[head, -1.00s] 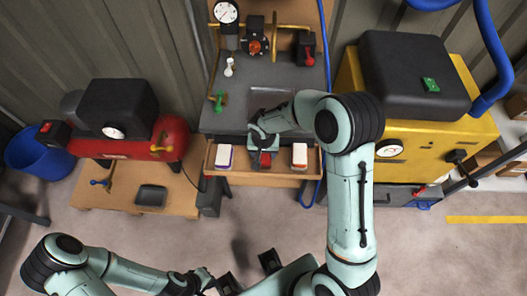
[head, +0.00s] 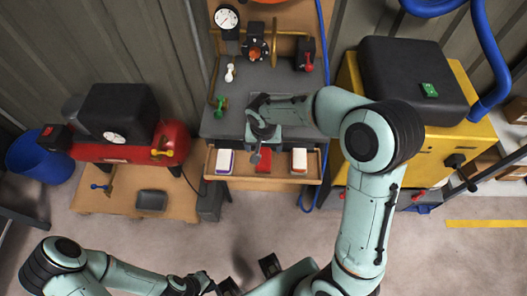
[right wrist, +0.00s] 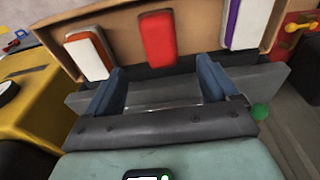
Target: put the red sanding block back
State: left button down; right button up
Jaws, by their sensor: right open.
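The red sanding block (head: 264,162) lies in the open wooden drawer (head: 240,183), between a white block with a purple edge (head: 224,161) and a white block with an orange-red edge (head: 299,160). In the right wrist view the red block (right wrist: 158,38) lies ahead of the fingertips, apart from them. My right gripper (head: 257,154) is open and empty at the drawer's back edge; its two blue fingers (right wrist: 161,72) are spread wide in the right wrist view. My left gripper (head: 203,284) is low at the bottom edge, its fingers too unclear to read.
Above the drawer is a grey bench top with a gauge (head: 227,17) and a green-handled valve (head: 221,104). A red compressor (head: 175,137) stands left, a yellow machine (head: 400,150) right. The floor in front of the drawer is clear.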

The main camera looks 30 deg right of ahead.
notch_tip(320, 180, up, 3)
jog(key=shift+s+a+f, duration=0.1)
dwell(0.6)
